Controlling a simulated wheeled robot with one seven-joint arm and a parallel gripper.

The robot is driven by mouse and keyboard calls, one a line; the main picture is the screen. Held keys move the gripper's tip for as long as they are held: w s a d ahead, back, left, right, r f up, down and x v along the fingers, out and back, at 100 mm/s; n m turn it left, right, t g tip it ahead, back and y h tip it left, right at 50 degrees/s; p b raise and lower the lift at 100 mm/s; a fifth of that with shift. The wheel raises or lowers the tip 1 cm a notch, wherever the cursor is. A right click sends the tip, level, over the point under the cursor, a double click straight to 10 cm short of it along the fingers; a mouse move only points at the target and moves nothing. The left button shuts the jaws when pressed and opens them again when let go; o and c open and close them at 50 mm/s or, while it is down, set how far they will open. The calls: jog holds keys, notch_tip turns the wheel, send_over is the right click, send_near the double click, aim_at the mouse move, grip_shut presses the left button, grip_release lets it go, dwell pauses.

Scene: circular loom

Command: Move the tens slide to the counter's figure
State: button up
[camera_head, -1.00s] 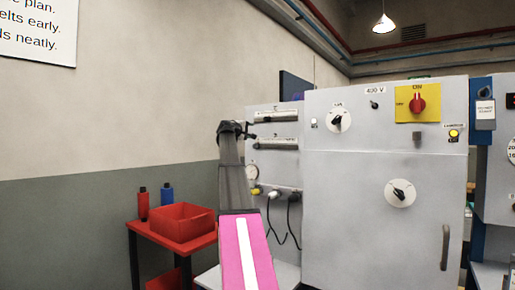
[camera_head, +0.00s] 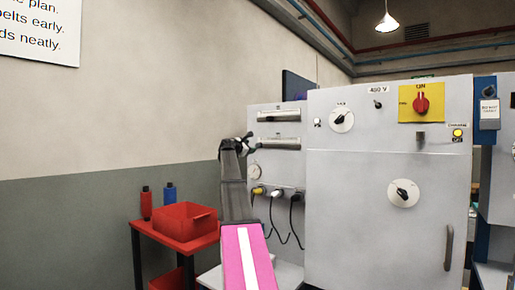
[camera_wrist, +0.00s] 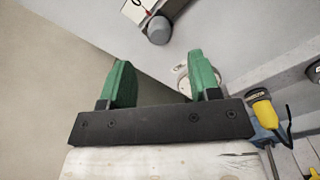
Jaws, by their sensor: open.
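Two slides sit one above the other on the grey side panel: the upper slide (camera_head: 279,116) and the lower slide (camera_head: 280,143). Their labels are too small to read, so I cannot tell which is the tens slide. My gripper (camera_head: 249,143) is beside the left end of the lower slide. In the wrist view my gripper (camera_wrist: 160,68) has its green fingers apart with nothing between them. A grey cylindrical knob (camera_wrist: 158,31) stands on a slide strip with a red pointer, beyond the fingertips. The counter's figure cannot be read.
A round gauge (camera_head: 255,171) is below the slides, and cables with plugs (camera_head: 275,194) hang under it. The large grey cabinet (camera_head: 350,225) stands to the right. A red bin (camera_head: 183,224) and two bottles are on a red table at left.

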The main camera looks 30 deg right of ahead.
aim_at(257, 146)
jog(key=x, duration=0.8)
